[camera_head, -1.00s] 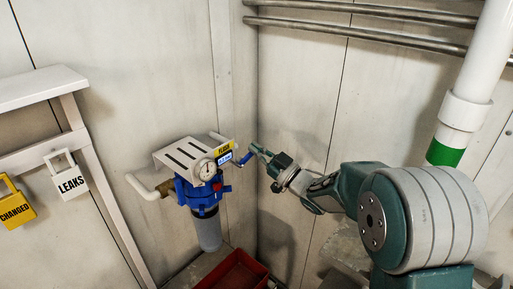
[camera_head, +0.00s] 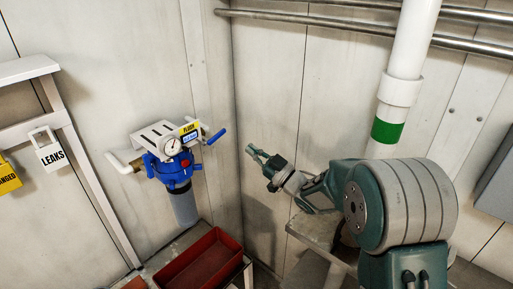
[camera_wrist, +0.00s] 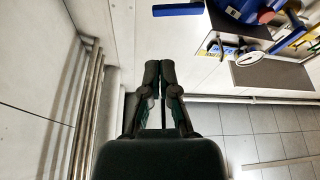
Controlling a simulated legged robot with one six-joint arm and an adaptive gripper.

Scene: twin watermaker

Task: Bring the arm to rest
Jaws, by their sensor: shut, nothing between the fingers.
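My arm reaches out from the right in the head view, with my gripper (camera_head: 254,153) at its end, pointing left and slightly up. The gripper is shut and empty, its fingertips together in the wrist view (camera_wrist: 159,68). It is apart from the blue filter unit (camera_head: 170,168), which hangs on the wall to its left. The unit's blue handle (camera_head: 217,136) sticks out toward the gripper with a clear gap between. In the wrist view the handle (camera_wrist: 178,9) lies at the top, just right of the fingers.
A red bin (camera_head: 200,262) stands below the filter unit. A white pipe with a green band (camera_head: 387,131) rises behind my arm. Metal pipes (camera_head: 330,27) run along the upper wall. LEAKS (camera_head: 48,152) and yellow (camera_head: 8,176) padlock-shaped tags hang from a white frame at left.

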